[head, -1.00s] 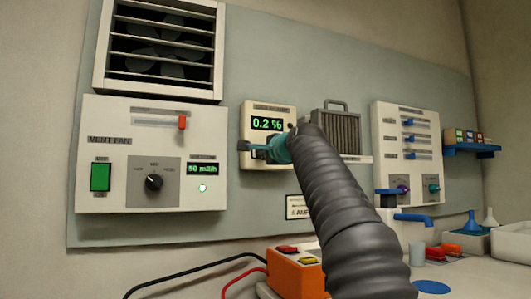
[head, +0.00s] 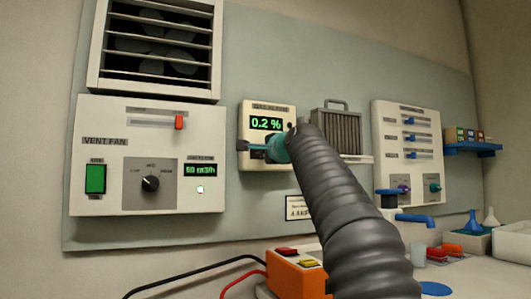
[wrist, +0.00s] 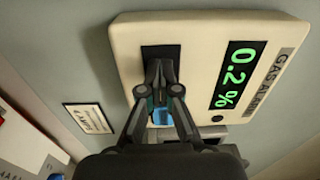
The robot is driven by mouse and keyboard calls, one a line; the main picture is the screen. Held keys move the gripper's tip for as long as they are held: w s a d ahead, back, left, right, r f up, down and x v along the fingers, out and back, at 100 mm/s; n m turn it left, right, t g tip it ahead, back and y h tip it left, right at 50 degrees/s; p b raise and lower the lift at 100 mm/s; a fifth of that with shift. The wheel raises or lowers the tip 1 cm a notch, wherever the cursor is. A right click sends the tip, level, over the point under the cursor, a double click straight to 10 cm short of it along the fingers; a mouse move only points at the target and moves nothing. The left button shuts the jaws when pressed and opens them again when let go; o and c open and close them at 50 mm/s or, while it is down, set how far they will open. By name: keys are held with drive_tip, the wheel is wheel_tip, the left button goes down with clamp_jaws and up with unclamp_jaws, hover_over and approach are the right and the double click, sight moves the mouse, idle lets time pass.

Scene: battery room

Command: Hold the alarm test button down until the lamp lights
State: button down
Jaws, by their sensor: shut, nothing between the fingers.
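The gas alarm (head: 281,108) is a cream wall box with a green display reading 0.2 %. It fills much of the wrist view (wrist: 195,45). A small round dark spot beside the display, perhaps the lamp (wrist: 217,118), shows no light. My gripper (wrist: 158,70) is shut and empty, its fingertips in front of a dark patch (wrist: 150,52) on the box's face. A blue part (wrist: 160,115) shows between the finger links; I cannot tell whether it is the test button. Contact is unclear. In the head view my gripper (head: 246,146) covers the box's lower part.
The vent fan panel (head: 100,165) is left of the alarm, under a louvred vent (head: 155,50). A grey finned unit (head: 336,130) and a slider panel (head: 408,115) are to the right. An orange box (head: 290,275) with cables stands below.

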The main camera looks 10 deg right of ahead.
drive_tip(key=shift+w+a+f, duration=0.3)
drive_tip(key=shift+a+f, duration=0.1)
drive_tip(key=shift+f, duration=0.05)
idle(0.5)
drive_tip(key=s+d+b, duration=0.3)
drive_tip(key=s, duration=1.1)
drive_tip(key=shift+s+d+r+b, duration=0.15)
drive_tip(key=shift+r+b, duration=0.15)
drive_tip(key=shift+r, duration=0.1)
drive_tip(key=s+f+n+g+h, duration=0.1)
drive_tip(key=s+f+n+g, duration=0.3)
drive_tip(key=s+f, duration=0.6)
drive_tip(key=s+a+f+n+g+h, duration=0.1)
drive_tip(key=s+f+n+g, duration=0.3)
drive_tip(key=f, duration=2.3)
drive_tip(key=s+a+f+n+g+h, duration=0.1)
drive_tip(key=s+f+n+g, duration=0.3)
drive_tip(key=s+f, duration=1.1)
wheel_tip(320, 180, down, 5)
drive_tip(key=n, duration=0.3)
drive_tip(key=shift+s+a+r+n, duration=0.15)
drive_tip(key=shift+s+n, duration=0.25)
